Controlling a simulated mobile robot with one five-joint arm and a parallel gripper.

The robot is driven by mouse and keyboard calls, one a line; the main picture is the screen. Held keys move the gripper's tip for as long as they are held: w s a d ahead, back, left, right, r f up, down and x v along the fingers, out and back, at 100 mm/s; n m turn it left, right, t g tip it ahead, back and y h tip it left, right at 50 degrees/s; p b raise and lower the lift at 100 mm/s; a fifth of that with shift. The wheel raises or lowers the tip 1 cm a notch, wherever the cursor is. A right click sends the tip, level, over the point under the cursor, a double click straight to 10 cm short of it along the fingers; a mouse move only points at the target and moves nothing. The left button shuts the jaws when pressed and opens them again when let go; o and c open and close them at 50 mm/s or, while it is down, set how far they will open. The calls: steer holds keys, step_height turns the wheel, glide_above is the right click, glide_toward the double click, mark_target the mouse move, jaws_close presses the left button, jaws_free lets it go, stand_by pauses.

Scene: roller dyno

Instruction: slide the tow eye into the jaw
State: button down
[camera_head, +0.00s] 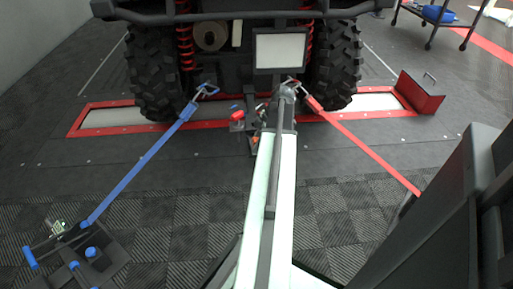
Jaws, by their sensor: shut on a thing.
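My arm reaches from the bottom centre up to the rear of the vehicle, and its elbow (288,91) is below the square plate. My gripper (258,121) is small in view, partly behind my arm, near a cluster of small red, blue and dark parts (237,118) low between the wheels. It is shut on a small part. This is likely the tow eye, but its ring cannot be made out. The jaw cannot be told apart from the cluster, nor can I tell whether the two touch.
The vehicle's tyres (154,70) stand at the red-framed roller bed (122,118). A blue strap (145,165) runs left to a floor anchor (88,262); a red strap (362,150) runs right. A dark cabinet (455,225) fills the lower right. A red box (418,92) stands beyond the right wheel.

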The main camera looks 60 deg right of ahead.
steer(key=shift+d, duration=0.25)
steer(key=c, duration=0.9)
jaws_free()
steer(key=p+v, duration=0.7)
steer(key=shift+r, duration=0.4)
